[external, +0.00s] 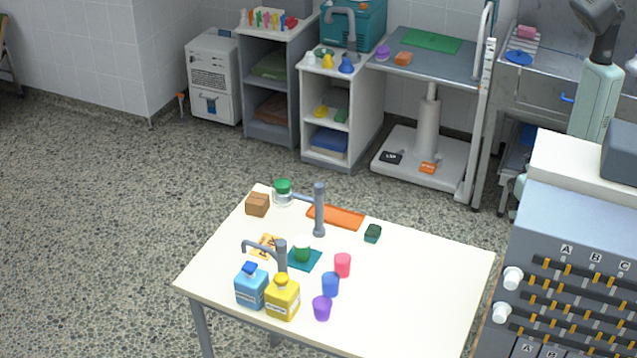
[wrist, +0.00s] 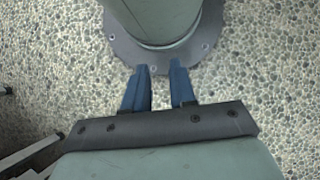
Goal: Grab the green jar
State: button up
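A clear jar with a green lid (external: 283,192) stands at the far left corner of the white table (external: 430,285) in the external view. A small green container with a pale top (external: 302,254) stands on a teal mat (external: 312,263) nearer the table's middle. I cannot tell which one is called the green jar. My gripper (wrist: 160,82) is open and empty in the wrist view, its two blue fingers apart above the speckled floor, beside my round base. It is far from the table, and neither jar shows in the wrist view.
A grey post (external: 319,212) stands close right of the clear jar, its arm reaching towards it. A brown box (external: 257,205) is to its left. Another grey post (external: 281,258), blue (external: 251,288) and yellow bottles (external: 283,299) crowd the green container. The table's right side is clear.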

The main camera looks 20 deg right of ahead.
jog(key=o, duration=1)
jog(key=shift+w, duration=0.1)
